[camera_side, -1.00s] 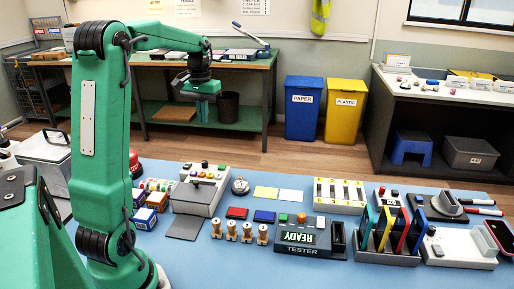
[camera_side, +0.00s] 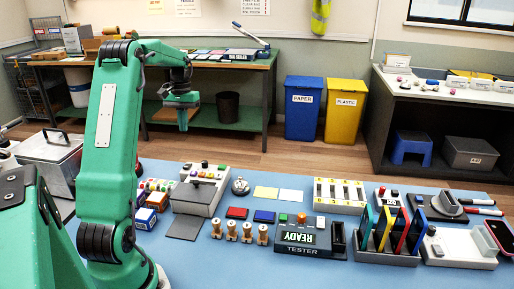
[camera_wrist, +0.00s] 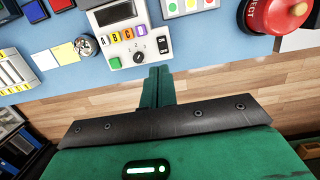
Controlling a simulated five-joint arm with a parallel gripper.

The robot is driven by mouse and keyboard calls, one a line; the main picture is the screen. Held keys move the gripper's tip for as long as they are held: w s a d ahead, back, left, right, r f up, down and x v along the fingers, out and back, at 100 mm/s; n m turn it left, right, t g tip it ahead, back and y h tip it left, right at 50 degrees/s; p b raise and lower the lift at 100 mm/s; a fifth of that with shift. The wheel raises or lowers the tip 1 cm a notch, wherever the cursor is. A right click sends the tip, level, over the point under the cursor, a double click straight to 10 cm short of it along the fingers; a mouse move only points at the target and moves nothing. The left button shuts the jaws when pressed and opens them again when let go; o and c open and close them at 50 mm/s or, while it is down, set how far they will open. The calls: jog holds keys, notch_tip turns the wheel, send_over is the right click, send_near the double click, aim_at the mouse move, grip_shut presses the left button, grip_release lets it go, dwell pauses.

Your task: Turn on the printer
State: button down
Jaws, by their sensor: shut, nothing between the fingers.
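The likely printer (camera_side: 201,190) is a pale box with a row of coloured buttons and a dark grey panel, standing on the blue mat at the centre left of the side view. In the wrist view it shows at the top (camera_wrist: 125,37), with a screen, A B C D buttons, a green button (camera_wrist: 115,63), a dial and a black ON/OFF part (camera_wrist: 164,45). My gripper (camera_side: 183,126) points down in the air, apart from everything, and appears above and beyond the printer in the side view. In the wrist view its closed, empty fingers (camera_wrist: 158,84) lie just below the printer's edge.
A silver bell (camera_wrist: 86,46) stands beside the printer, and a red REJECT button (camera_wrist: 275,14) is on its other side. Wooden figures (camera_side: 231,231), a tester (camera_side: 302,238) and a rack of coloured plates (camera_side: 386,245) occupy the mat.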

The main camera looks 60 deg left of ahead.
aim_at(187, 166)
jog(key=f, duration=0.4)
jog(key=s+d+f, duration=0.1)
jog(key=f, duration=0.8)
jog(key=shift+s+d, duration=0.15)
jog(key=shift+d, duration=0.05)
jog(key=shift+s+d+f, duration=0.45)
jog(key=shift+s+f, duration=0.05)
jog(key=shift+f, duration=0.25)
jog(key=shift+w+a, duration=0.1)
jog(key=shift+a, duration=0.05)
jog(key=shift+w+a+r, duration=0.15)
jog(key=shift+w+a, duration=0.3)
jog(key=shift+a, duration=0.05)
jog(key=shift+w+r, duration=0.15)
jog(key=shift+r, duration=0.05)
notch_tip(187, 166, up, 15)
jog(key=s+d, duration=0.1)
jog(key=s, duration=0.1)
jog(key=shift+d+f, duration=0.2)
jog(key=shift+d, duration=0.2)
